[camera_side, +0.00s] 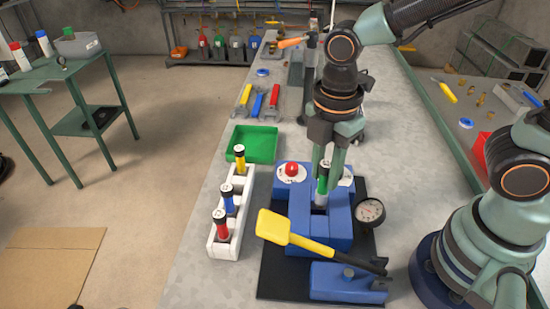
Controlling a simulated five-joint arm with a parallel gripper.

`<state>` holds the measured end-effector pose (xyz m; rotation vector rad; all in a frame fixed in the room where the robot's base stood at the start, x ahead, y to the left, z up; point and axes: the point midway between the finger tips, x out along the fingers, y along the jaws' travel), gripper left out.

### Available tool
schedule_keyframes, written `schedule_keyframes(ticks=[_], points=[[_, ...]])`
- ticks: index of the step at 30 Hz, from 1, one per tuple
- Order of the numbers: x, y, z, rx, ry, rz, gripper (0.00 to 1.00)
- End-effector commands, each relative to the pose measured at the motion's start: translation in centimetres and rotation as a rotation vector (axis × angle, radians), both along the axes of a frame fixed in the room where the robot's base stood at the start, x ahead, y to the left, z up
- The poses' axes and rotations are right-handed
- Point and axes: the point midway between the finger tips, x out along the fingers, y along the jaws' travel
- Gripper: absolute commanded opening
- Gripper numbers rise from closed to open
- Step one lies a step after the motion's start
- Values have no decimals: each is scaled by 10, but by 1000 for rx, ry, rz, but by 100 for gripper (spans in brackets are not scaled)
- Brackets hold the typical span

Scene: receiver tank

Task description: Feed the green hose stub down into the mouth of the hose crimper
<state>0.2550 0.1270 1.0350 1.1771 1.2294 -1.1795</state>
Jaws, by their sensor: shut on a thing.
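The hose crimper (340,234) is a blue block machine with a yellow lever, on a black mat. Its dark mouth (319,209) shows right under the stub's lower end. The stub's grey end is at or just above the mouth; I cannot tell whether it has entered.
A white rack (246,205) at the left holds yellow, blue and red stubs. A green tray (270,144) lies behind it. The yellow lever (290,233) crosses the crimper's front. A red button (292,169) and a gauge (370,211) flank the mouth.

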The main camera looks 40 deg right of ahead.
Motion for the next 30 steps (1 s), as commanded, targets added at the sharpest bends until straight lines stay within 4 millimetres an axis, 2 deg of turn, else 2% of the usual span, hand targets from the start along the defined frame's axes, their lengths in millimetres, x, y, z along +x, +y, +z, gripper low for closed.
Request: schedule_keyframes(ticks=[11, 30], points=[[0, 0, -1, 0, 0, 0, 0], [0, 0, -24, -1, 2, 0, 0]])
